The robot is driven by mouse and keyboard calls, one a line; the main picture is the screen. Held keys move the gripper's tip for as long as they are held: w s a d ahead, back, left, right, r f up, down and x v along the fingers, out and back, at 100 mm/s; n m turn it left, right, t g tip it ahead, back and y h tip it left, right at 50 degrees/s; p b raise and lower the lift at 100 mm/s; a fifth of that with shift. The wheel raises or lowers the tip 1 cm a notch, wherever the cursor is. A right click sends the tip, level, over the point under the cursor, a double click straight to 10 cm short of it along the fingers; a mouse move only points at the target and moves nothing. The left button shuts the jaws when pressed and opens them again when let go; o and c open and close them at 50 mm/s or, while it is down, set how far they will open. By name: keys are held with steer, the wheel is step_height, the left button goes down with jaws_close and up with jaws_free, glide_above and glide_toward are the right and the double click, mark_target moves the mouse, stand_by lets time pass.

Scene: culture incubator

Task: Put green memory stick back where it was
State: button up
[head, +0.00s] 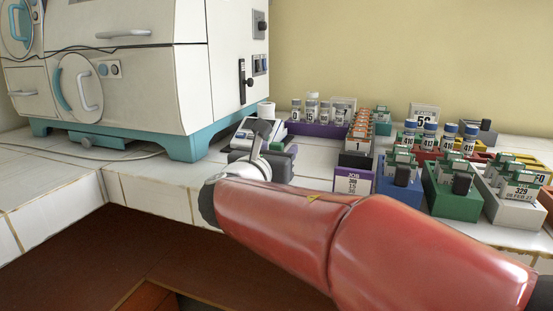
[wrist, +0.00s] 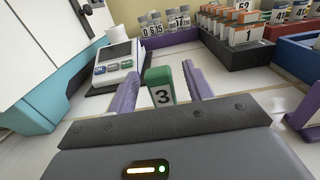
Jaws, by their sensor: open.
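A green memory stick (wrist: 165,74) with a white label reading 3 stands between the two purple fingers of my gripper (wrist: 162,80) in the wrist view. The fingers are open, with visible gaps on both sides of the stick. Its lower end is hidden behind my gripper's grey body, so I cannot tell what it rests on. In the head view my gripper (head: 264,150) is over the counter, just in front of a small device; the stick cannot be made out there.
A device with a screen and buttons (wrist: 118,64) stands behind the stick, left of a dark card rack (wrist: 236,57). Purple rack of vials (head: 313,131) stands farther back. A white incubator (head: 150,80) is at left; several coloured boxes (head: 455,200) crowd the right.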

steer(key=shift+x, duration=1.1)
steer(key=shift+s, duration=0.1)
jaws_close()
steer(key=shift+r, duration=0.1)
